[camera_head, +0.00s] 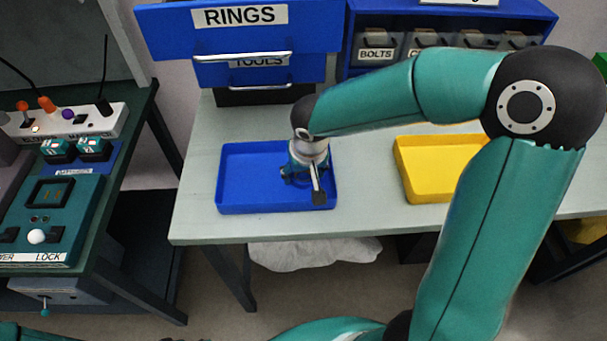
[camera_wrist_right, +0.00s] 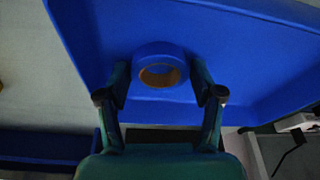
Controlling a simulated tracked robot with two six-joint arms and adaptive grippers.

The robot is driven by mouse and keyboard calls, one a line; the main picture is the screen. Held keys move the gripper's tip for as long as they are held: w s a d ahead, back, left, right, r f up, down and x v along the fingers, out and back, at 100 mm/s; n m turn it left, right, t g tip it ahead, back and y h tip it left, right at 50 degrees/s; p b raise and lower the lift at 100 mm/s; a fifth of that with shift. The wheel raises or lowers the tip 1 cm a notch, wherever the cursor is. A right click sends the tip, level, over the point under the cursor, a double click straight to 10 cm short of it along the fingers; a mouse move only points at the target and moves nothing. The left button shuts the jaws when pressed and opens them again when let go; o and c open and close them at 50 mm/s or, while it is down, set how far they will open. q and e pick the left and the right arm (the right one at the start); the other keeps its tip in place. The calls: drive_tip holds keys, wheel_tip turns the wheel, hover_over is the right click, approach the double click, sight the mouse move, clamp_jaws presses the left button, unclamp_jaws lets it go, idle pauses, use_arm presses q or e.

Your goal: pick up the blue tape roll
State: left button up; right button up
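The blue tape roll (camera_wrist_right: 152,54) lies in the blue tray (camera_head: 243,208), with its brown inner core facing the right wrist camera. In the head view the roll is hidden by my right gripper (camera_head: 312,183), which points down into the right part of the tray. In the right wrist view, the open fingers of my right gripper (camera_wrist_right: 160,88) stand on either side of the roll. A small gap shows on each side, and nothing is held. My left gripper is not in view.
A yellow tray (camera_head: 405,172) stands to the right on the table (camera_head: 200,218). Blue drawers labelled RINGS (camera_head: 240,35) and a blue shelf with BOLTS bins (camera_head: 375,50) stand behind. A teal control box (camera_head: 50,215) is on the bench at left.

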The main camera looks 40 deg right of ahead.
drive_tip(key=c, duration=0.5)
drive_tip(key=shift+r, duration=0.1)
